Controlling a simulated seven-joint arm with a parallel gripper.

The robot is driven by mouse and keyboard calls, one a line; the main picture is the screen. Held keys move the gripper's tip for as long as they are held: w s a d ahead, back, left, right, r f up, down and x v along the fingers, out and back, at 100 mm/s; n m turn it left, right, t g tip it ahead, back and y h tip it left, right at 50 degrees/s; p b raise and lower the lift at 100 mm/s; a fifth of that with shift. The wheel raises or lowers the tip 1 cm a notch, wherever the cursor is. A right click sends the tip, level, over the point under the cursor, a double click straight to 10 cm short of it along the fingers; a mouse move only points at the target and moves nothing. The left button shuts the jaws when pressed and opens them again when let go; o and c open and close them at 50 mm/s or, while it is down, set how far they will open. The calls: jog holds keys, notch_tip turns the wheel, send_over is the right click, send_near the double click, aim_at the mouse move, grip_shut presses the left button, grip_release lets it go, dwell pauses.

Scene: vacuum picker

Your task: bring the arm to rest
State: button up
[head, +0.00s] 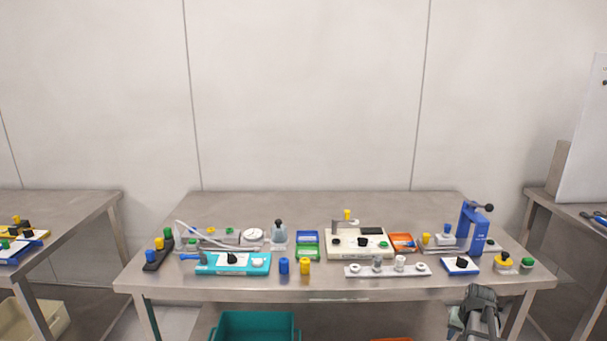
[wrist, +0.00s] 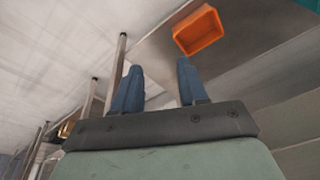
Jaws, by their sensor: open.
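My gripper shows in the wrist view (wrist: 157,88), its two blue fingers spread apart with nothing between them. It is away from the bench-top items. In the head view, part of my arm (head: 480,308) shows at the lower right, in front of the front edge of the workbench (head: 230,291); the fingertips cannot be made out there.
The bench holds a teal fixture (head: 212,268), a cream device (head: 340,250), a blue press (head: 471,228), a white rail (head: 385,271), and blue (head: 284,266) and yellow (head: 305,266) cylinders. Below stand a teal bin (head: 253,325) and an orange bin (wrist: 200,30).

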jog(key=s+a+f+n+g+y, duration=0.1)
jog(key=s+a+f+g, duration=0.2)
jog(key=s+a+f, duration=0.95)
jog(key=s+a+f+n+g, duration=0.2)
jog(key=s+a+f+g, duration=0.1)
jog(key=s+a+f, duration=0.9)
jog(key=s+a+f+n+g, duration=0.1)
jog(key=s+a+f, duration=0.2)
jog(key=s, duration=0.6)
jog(key=s+a+f+n+g, duration=0.1)
jog(key=s+a+f+g, duration=0.1)
jog(key=s, duration=0.7)
notch_tip(320, 180, down, 3)
jog(key=shift+a+r, duration=0.2)
jog(key=shift+a, duration=0.35)
